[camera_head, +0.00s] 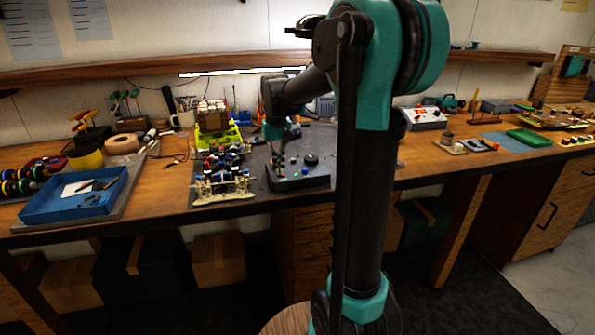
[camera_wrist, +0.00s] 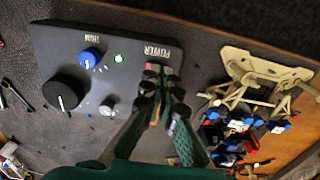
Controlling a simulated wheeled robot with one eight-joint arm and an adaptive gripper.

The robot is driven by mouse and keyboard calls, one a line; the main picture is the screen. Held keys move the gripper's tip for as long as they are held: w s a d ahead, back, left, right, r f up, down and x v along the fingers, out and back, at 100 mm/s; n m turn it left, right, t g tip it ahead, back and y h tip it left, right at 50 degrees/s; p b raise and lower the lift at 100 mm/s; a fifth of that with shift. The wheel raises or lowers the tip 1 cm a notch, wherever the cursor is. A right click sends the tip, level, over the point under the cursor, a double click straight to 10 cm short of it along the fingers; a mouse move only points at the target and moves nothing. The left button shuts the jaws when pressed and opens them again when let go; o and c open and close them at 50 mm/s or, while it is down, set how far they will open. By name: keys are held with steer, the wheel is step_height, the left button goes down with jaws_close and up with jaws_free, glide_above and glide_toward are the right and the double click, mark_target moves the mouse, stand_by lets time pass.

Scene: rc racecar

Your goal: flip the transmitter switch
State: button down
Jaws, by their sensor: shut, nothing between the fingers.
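The transmitter (camera_wrist: 60,40) is a dark grey box lying on the mat; in the head view it is near the bench's front edge (camera_head: 315,181). The wrist view shows a blue knob (camera_wrist: 89,57), a large black knob (camera_wrist: 64,93), a small silver control (camera_wrist: 107,108) and a green light (camera_wrist: 119,57). The word POWER is printed upside down by one edge. My gripper (camera_wrist: 158,80) is shut and empty, its fingertips over the POWER end. It shows small in the head view (camera_head: 279,151). The fingers largely hide the power switch, so its position and any contact are unclear.
A partly built racecar chassis (camera_head: 222,183) stands left of the transmitter, close to my gripper's side in the wrist view. A blue tray (camera_head: 75,194) lies farther left. A white box with controls (camera_head: 424,119) stands to the right. My arm blocks the middle.

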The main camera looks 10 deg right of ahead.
steer(key=shift+f, duration=0.4)
steer(key=shift+r, duration=3.5)
steer(key=s+d+f+t, duration=0.2)
steer(key=s+f, duration=0.8)
steer(key=s, duration=0.1)
steer(key=s+d+f+t, duration=0.2)
steer(key=s+f, duration=0.9)
steer(key=shift+f, duration=0.25)
